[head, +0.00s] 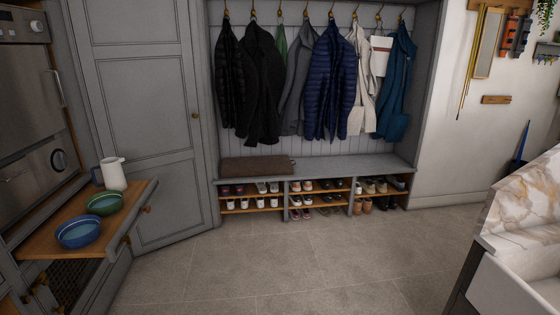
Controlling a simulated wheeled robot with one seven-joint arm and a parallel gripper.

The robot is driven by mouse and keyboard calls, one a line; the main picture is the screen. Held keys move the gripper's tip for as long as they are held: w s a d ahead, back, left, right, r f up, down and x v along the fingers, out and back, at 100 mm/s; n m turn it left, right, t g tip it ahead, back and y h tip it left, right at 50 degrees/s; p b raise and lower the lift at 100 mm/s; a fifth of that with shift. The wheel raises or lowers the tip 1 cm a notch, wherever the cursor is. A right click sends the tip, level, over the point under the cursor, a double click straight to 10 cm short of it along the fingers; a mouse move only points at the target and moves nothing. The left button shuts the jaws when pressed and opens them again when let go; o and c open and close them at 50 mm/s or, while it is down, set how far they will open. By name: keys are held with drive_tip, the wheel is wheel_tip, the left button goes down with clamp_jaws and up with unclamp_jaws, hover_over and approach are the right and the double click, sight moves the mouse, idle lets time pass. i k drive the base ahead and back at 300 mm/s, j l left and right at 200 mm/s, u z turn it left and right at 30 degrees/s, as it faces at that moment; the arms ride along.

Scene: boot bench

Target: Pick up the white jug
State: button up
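The white jug (114,174) stands upright at the back of a wooden pull-out shelf (125,212) on the left side of the head view. A dark blue-grey mug (97,176) stands close to its left, partly behind it. A green bowl (104,203) is just in front of the jug, and a blue bowl (79,232) is nearer on the same shelf. My gripper is not in view.
A built-in oven (25,95) rises left of the shelf, and a grey cupboard door (140,110) stands behind it. A boot bench (320,168) with shoes and hanging coats is at the back. A marble-topped counter with a white sink (505,285) is at right. The tiled floor (270,255) between is clear.

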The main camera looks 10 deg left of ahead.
sight(114, 177)
drive_tip(key=i+u, duration=0.25)
drive_tip(key=i, duration=0.25)
drive_tip(key=i+u, duration=0.2)
drive_tip(key=i, duration=0.25)
drive_tip(key=i+l+u, duration=0.1)
drive_tip(key=i+u, duration=0.15)
drive_tip(key=i, duration=0.25)
drive_tip(key=i+l+u, duration=0.25)
drive_tip(key=i, duration=0.2)
drive_tip(key=i+j+u, duration=0.3)
drive_tip(key=i+u, duration=0.15)
drive_tip(key=i, duration=0.35)
drive_tip(key=i+u, duration=0.4)
drive_tip(key=i, duration=0.45)
drive_tip(key=i+j, duration=0.15)
drive_tip(key=i, duration=0.15)
drive_tip(key=i+j, duration=0.15)
drive_tip(key=i+l+z, duration=0.05)
drive_tip(key=i, duration=0.05)
